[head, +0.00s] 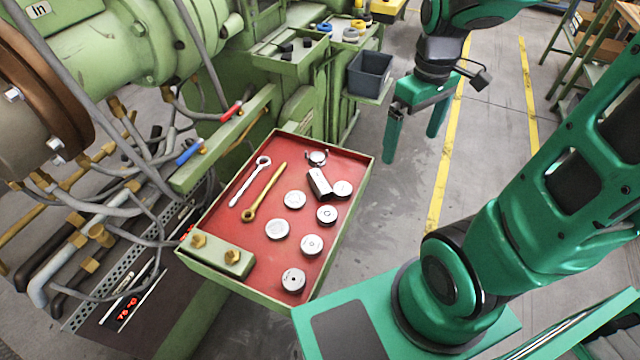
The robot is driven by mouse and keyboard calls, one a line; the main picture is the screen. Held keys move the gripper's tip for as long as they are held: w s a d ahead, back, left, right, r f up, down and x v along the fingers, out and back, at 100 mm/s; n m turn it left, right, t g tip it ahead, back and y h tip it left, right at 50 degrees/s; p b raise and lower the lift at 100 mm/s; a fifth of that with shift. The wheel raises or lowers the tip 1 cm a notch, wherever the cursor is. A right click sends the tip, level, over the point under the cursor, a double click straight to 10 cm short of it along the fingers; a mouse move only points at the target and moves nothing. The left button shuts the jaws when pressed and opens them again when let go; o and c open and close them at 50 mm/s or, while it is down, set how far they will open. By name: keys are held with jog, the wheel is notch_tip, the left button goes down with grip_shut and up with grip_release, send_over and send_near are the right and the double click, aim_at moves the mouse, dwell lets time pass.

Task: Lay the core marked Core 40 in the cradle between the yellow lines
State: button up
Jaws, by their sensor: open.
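My gripper (411,147) hangs open and empty over the grey floor, to the right of the red-lined tray (364,178). Several round silver pieces lie flat in the tray, among them a front disc (293,280), a middle disc (312,245) and a left disc (278,229). A silver cylinder (319,183) lies on its side near the tray's right edge. Their markings are too small to read, so I cannot tell which is Core 40. I cannot make out a cradle between yellow lines; the only clear yellow lines (447,160) are on the floor.
A silver wrench (250,181) and a brass wrench (264,192) lie in the tray, with a bolted green block (222,257) at its front left. A dark bin (370,73) stands behind. Green machinery with hoses fills the left. Open floor lies right of the tray.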

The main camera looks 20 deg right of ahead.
jog(key=w+a+f+n, duration=0.6)
jog(key=w+a+n, duration=0.1)
jog(key=w+n, duration=0.25)
jog(key=n, duration=0.6)
send_near(320, 180)
jog(key=f, duration=0.4)
jog(key=shift+w+f, duration=0.2)
jog(key=shift+f, duration=0.2)
jog(key=shift+s+f, duration=0.15)
jog(key=shift+f, duration=2.6)
jog(key=c, duration=1.6)
jog(key=shift+o, duration=0.2)
jog(key=shift+r, duration=0.1)
jog(key=shift+r, duration=0.1)
